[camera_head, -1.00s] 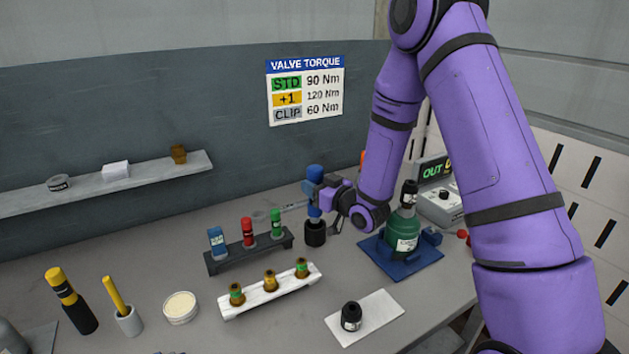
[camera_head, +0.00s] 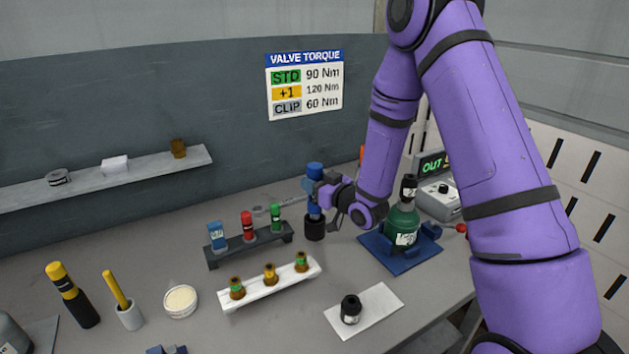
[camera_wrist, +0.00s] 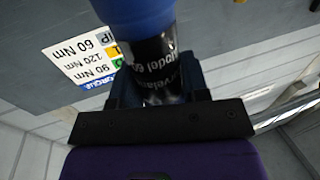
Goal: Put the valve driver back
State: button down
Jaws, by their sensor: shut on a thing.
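The valve driver, with a blue top (camera_head: 315,171), stands upright at the back of the bench, right of the rack of small bottles. My gripper (camera_head: 315,190) is shut around its middle and covers part of it. The wrist view shows its blue body (camera_wrist: 135,8) and a black labelled band (camera_wrist: 158,70) close in front of my gripper (camera_wrist: 160,100). A black cup-like part (camera_head: 315,229) is directly below the driver. I cannot tell whether the driver rests in it or is part of it.
A green gas cylinder (camera_head: 402,222) stands on a blue base (camera_head: 395,258) to the right. A dark rack (camera_head: 250,247) and a white rack (camera_head: 270,289) are left. A black cap (camera_head: 350,309) lies on a white pad (camera_head: 380,305). A torque sign (camera_head: 305,85) hangs behind.

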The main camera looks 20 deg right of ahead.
jog(key=shift+f, duration=2.8)
jog(key=c, duration=0.5)
grip_release()
jog(key=shift+r, duration=3)
jog(key=shift+r, duration=0.1)
